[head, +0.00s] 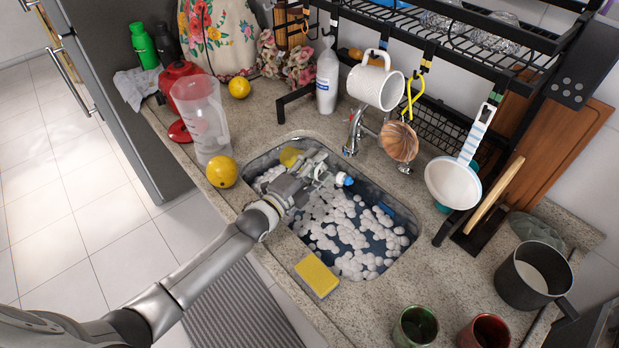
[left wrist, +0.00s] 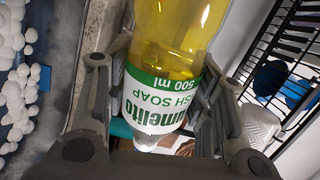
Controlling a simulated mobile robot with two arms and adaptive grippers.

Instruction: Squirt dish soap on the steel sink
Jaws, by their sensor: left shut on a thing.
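My left gripper (head: 318,170) is shut on the dish soap bottle (head: 291,156) and holds it over the sink. The bottle is clear with yellow soap and is tipped over, its cap end toward the lower right. The left wrist view shows its green and white label (left wrist: 150,98) between the fingers, with the print upside down. Part of the bottle is hidden by the gripper. The steel sink (head: 396,262) lies below, with white foam balls on bluish water. I cannot tell whether soap is coming out. My right gripper is not in view.
A yellow sponge (head: 317,275) lies at the sink's front edge. The tap (head: 354,130) stands behind. A black rack (head: 470,50) overhangs the back, with a mug (head: 375,86) and ladle (head: 454,182) hanging.

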